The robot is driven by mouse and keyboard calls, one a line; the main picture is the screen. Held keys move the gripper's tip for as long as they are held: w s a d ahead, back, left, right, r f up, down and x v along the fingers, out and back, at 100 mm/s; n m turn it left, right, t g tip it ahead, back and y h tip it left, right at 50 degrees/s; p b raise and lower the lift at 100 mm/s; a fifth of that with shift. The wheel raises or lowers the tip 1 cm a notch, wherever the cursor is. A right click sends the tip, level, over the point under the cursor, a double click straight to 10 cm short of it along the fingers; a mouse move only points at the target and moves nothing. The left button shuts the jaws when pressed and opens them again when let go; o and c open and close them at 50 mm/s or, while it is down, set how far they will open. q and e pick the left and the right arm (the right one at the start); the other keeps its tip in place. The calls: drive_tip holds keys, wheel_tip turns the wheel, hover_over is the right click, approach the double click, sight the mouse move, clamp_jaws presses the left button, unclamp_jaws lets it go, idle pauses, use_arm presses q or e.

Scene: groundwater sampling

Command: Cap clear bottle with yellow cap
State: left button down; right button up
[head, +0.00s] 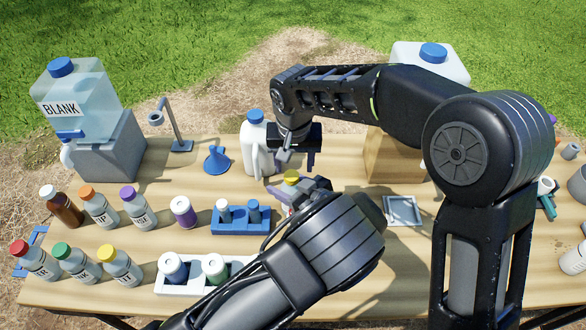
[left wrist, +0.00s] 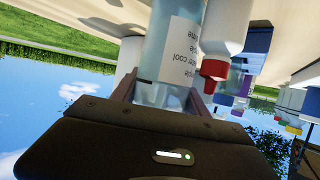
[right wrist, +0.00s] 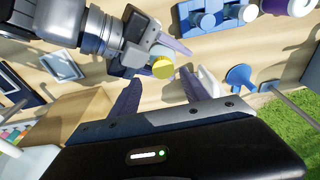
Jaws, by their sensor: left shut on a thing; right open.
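My left gripper (head: 298,196) is shut on a clear bottle (left wrist: 172,62) with a white printed label, held between its fingers in the left wrist view. A yellow cap (head: 291,176) shows at the top by this gripper and also in the right wrist view (right wrist: 162,68). It appears to sit on the bottle's mouth; how well it is seated I cannot tell. My right gripper (head: 297,159) is open just above the cap, fingers pointing down. In the right wrist view the cap lies beyond the open fingers, apart from them. The bottle's neck is hidden.
A white jug (head: 257,150) with a blue cap stands close left of the right gripper. A square tray (head: 403,211) lies right.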

drive_tip(key=shift+a+r, duration=0.1)
drive_tip(key=shift+r, duration=0.45)
drive_tip(key=shift+c, duration=0.3)
